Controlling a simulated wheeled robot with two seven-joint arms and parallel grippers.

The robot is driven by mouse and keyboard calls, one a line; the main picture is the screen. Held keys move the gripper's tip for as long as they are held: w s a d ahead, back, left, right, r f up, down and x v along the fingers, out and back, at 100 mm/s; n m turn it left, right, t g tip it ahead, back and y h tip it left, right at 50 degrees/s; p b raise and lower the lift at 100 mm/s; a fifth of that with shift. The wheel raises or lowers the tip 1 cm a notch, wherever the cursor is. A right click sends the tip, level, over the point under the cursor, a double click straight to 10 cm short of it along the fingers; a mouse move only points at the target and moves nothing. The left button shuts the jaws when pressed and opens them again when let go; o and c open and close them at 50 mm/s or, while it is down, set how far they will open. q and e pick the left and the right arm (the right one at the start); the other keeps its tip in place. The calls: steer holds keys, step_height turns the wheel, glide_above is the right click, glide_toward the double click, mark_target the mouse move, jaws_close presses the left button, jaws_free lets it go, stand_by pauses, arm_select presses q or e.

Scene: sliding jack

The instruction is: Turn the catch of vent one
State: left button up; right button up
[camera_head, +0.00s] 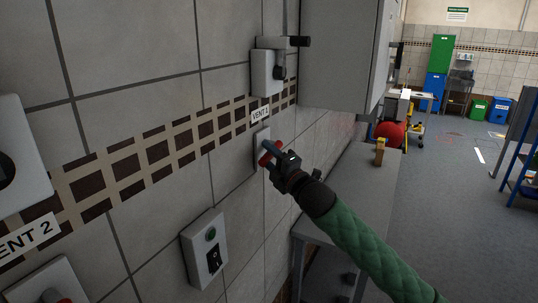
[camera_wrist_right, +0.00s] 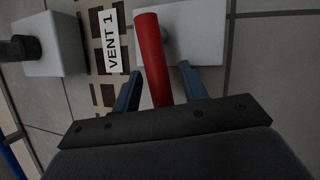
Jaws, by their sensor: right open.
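The vent one catch is a red bar handle (camera_head: 265,159) on a white wall plate (camera_head: 258,150), just below the VENT 1 label (camera_head: 260,113). In the right wrist view the red handle (camera_wrist_right: 150,50) runs between the two blue fingers, slightly tilted, with the white plate (camera_wrist_right: 207,45) behind it. The label (camera_wrist_right: 111,40) is left of it there. My right gripper (camera_wrist_right: 160,76) is open around the handle, with a gap visible to each finger. In the head view my right gripper (camera_head: 271,152) is at the handle and partly covers it. My left gripper is not in view.
Above the label is a white box with a dark lever (camera_head: 261,73). A switch box (camera_head: 205,248) is below left, and a VENT 2 label (camera_head: 30,238) is at far left. A grey cabinet (camera_head: 340,50) hangs above a grey bench (camera_head: 370,185). The floor at right is open.

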jaws_close()
steer(key=shift+f, duration=0.1)
